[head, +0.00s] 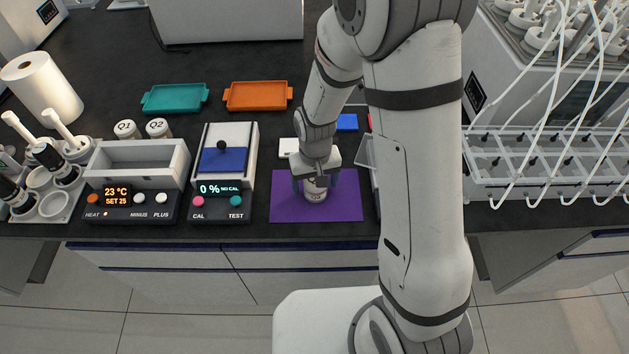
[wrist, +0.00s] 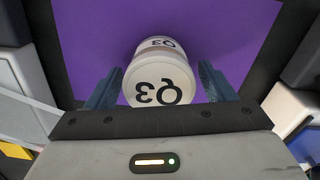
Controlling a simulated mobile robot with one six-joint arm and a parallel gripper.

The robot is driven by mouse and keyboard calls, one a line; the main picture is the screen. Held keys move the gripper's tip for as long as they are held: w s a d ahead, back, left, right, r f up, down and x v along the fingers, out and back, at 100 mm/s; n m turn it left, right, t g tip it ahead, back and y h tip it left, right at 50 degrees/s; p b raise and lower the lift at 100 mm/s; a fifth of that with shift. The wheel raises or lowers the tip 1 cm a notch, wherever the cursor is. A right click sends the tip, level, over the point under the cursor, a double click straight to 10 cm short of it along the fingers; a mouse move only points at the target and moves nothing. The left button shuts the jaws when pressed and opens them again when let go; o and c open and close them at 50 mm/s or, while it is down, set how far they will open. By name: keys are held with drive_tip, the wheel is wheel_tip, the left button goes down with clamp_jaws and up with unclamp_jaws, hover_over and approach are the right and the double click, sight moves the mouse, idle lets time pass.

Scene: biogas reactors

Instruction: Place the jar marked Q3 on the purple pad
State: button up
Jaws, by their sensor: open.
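The jar marked Q3 (wrist: 160,82) stands upright on the purple pad (wrist: 85,40), its label and lid both reading Q3 in the wrist view. In the head view the jar (head: 315,194) is on the middle of the purple pad (head: 345,208), partly hidden by my gripper. My gripper (wrist: 160,88) is open, with one blue-grey finger on each side of the jar's lid. A small gap shows between each finger and the jar. In the head view my gripper (head: 316,180) points down over the jar.
Jars Q1 (head: 126,129) and Q2 (head: 158,128) stand behind a heater box (head: 135,160) on the left. A tester (head: 222,170) is left of the pad. Teal (head: 174,98) and orange (head: 257,96) trays lie behind. A tube rack (head: 545,165) is at right.

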wheel_tip(320, 180, up, 12)
drive_tip(key=shift+f, duration=0.25)
drive_tip(key=s+d+r+m+t, duration=0.2)
drive_tip(key=s+d+r+t, duration=0.1)
drive_tip(key=s+d+r, duration=0.9)
drive_tip(key=shift+s, duration=0.65)
